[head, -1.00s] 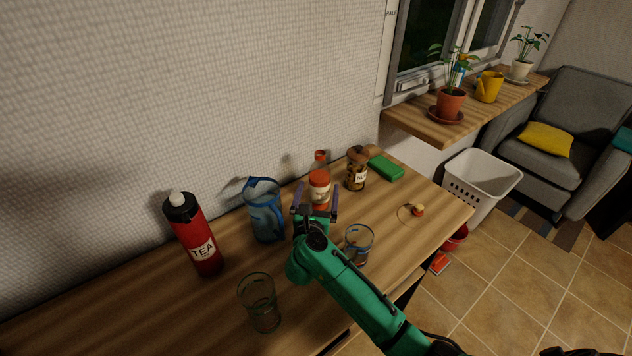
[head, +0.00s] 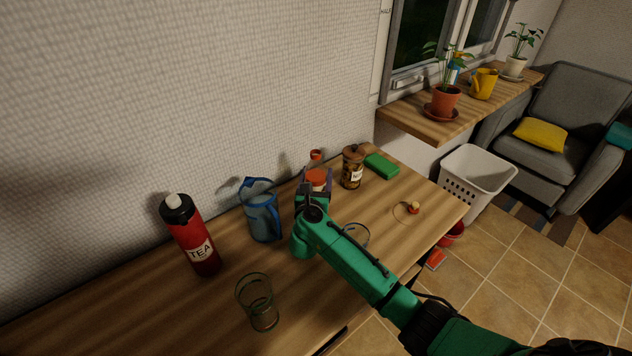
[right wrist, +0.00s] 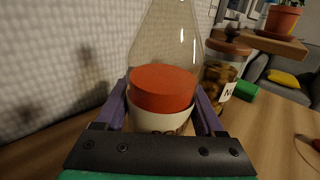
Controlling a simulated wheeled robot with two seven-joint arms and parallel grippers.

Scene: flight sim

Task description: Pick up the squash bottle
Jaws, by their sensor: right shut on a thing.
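The squash bottle (head: 316,177) is clear with orange-red contents, a pale label and a red cap. It stands upright on the wooden table near the wall, and my arm partly hides it in the head view. In the right wrist view the bottle (right wrist: 163,88) fills the middle, its cap out of frame. My right gripper (right wrist: 165,105) has one purple finger on each side of the bottle and is shut on it around the label. I cannot see a gap under the bottle. My left gripper is not in view.
A jar of nuts (head: 352,168) stands close right of the bottle, with a green sponge (head: 382,166) beyond. A blue jug (head: 262,212) and red tea flask (head: 190,236) stand left. One glass (head: 258,303) is in front; another (head: 356,234) is partly behind my arm.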

